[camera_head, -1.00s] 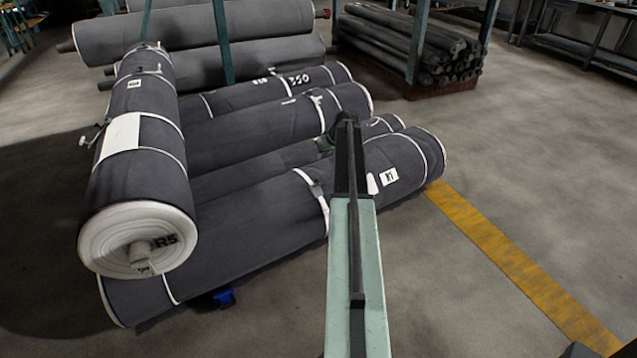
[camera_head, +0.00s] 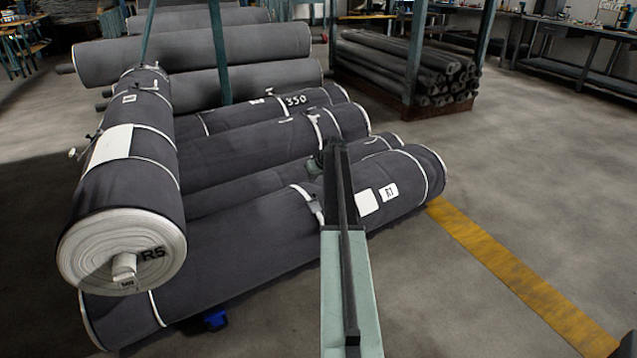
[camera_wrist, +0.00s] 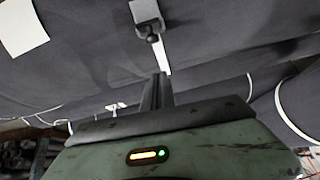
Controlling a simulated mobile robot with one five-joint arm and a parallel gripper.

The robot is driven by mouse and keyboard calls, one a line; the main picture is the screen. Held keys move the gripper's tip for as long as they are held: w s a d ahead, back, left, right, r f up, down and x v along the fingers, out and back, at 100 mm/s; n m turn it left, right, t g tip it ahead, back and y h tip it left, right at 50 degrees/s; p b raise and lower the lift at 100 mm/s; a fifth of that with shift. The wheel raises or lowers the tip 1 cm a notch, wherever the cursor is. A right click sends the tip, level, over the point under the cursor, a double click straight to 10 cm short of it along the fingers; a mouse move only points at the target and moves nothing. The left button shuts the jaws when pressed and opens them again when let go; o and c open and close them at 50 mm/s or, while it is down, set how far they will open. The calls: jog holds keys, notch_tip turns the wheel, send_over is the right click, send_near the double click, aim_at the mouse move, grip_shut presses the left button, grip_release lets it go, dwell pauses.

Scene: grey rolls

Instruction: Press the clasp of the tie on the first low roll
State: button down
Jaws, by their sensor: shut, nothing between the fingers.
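The front low roll (camera_head: 225,240) is dark grey, lies on the floor and carries a label reading R1. A white tie (camera_head: 302,193) goes around it, with a grey clasp (camera_head: 317,211) partly hidden by my arm. In the wrist view the clasp (camera_wrist: 147,20) is a pale grey plate with a dark knob, and the white tie runs down from it. My gripper (camera_wrist: 157,88) is shut and empty. Its fingertips lie just below the clasp in the picture, seemingly apart from it. In the head view my arm mostly hides the gripper.
A roll marked R5 (camera_head: 122,245) lies across the low rolls at the left. Further low rolls (camera_head: 265,150) lie behind the front one. A blue piece (camera_head: 215,320) sits on the floor by the front roll. The floor at right is clear, with a yellow stripe (camera_head: 510,275).

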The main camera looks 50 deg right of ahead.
jog(key=s+f+b, duration=0.1)
jog(key=s+a+f, duration=0.1)
jog(key=f, duration=0.1)
jog(key=shift+s+b, duration=0.25)
jog(key=shift+b, duration=0.1)
jog(key=shift+s+d, duration=0.1)
jog(key=shift+d, duration=0.3)
jog(key=shift+s+a, duration=0.15)
jog(key=shift+a, duration=0.25)
jog(key=s+a+f+b, duration=0.1)
jog(key=s+f+b, duration=0.3)
jog(key=s, duration=0.1)
jog(key=shift+s+a+f, duration=0.15)
jog(key=shift+s+f, duration=0.05)
jog(key=shift+f, duration=0.05)
jog(key=shift+w, duration=0.15)
